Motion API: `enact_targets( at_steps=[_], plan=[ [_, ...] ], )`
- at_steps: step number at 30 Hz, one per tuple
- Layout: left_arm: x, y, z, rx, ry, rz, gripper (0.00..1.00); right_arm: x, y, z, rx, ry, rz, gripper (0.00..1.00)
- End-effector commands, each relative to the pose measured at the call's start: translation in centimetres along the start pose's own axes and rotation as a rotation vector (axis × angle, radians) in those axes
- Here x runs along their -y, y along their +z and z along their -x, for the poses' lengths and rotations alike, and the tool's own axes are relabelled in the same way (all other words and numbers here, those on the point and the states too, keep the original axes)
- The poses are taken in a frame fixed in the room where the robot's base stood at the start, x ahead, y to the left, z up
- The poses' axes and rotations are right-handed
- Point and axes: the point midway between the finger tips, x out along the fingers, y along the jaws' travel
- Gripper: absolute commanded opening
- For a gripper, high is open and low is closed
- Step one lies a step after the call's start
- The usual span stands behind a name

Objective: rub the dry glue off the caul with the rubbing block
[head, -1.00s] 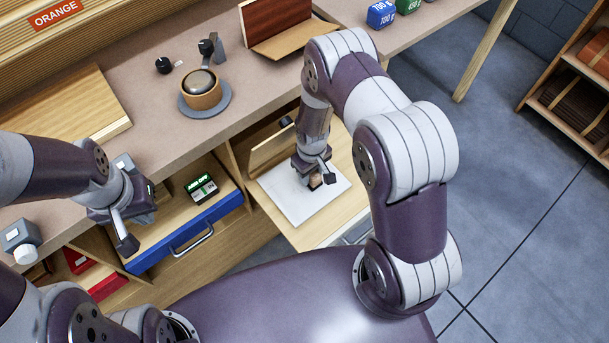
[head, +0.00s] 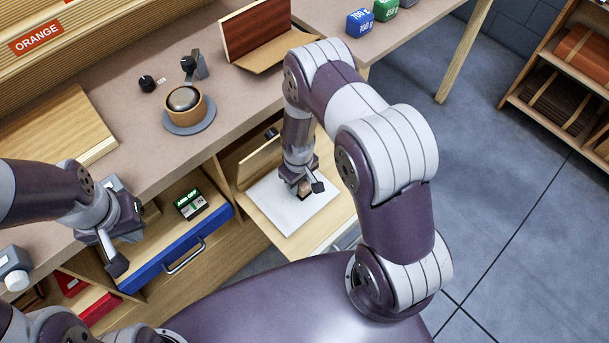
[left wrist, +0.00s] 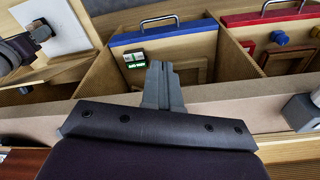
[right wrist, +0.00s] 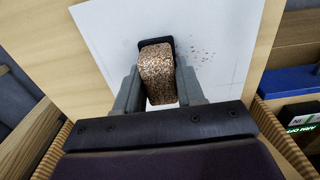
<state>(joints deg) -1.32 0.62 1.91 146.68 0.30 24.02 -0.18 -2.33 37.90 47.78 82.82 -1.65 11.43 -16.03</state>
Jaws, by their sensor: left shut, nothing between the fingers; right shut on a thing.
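The caul (head: 285,212) is a white flat sheet lying on a pale wooden surface in the head view. It fills much of the right wrist view (right wrist: 110,35), where small brown specks (right wrist: 200,52) show on it to the right of the block. My right gripper (head: 303,190) is shut on the rubbing block (right wrist: 157,72), a speckled brown, cork-like block with a dark end. The block is at the caul, but whether it touches is hard to tell. My left gripper (head: 115,262) is shut and empty, its fingertips (left wrist: 160,75) above the bench edge near the blue-fronted drawer.
A blue-fronted drawer (head: 150,272) with a green-lit display box (head: 190,203) stands open left of the caul. A wooden board (head: 262,160) stands behind the caul. A round pot (head: 185,103) sits on the bench.

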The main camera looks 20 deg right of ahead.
Motion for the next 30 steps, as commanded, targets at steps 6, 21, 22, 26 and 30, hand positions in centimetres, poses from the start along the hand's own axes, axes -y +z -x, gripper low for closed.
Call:
enact_targets(
  at_steps=[6, 21, 22, 26, 30],
  plan=[
    [0.0, 0.0, 0.3, 0.000, 0.000, 0.000, 0.00, 1.9, 0.0, -0.1, 0.000, 0.000, 0.004, 0.14],
    [0.0, -0.1, 0.8, 0.000, 0.000, 0.000, 0.00, 6.1, 0.1, -0.2, 0.003, 0.000, 0.004, 0.14],
    [0.0, -0.1, 0.8, 0.000, 0.000, 0.000, 0.00, 6.4, 0.1, -0.2, 0.003, 0.000, 0.002, 0.14],
    [0.0, -0.1, 0.8, 0.000, 0.000, 0.000, 0.00, 7.1, 0.1, -0.1, 0.003, 0.000, 0.000, 0.14],
    [0.0, -0.1, 0.8, 0.000, 0.000, 0.000, 0.00, 7.1, 0.1, -0.1, 0.001, 0.000, -0.001, 0.14]
  ],
)
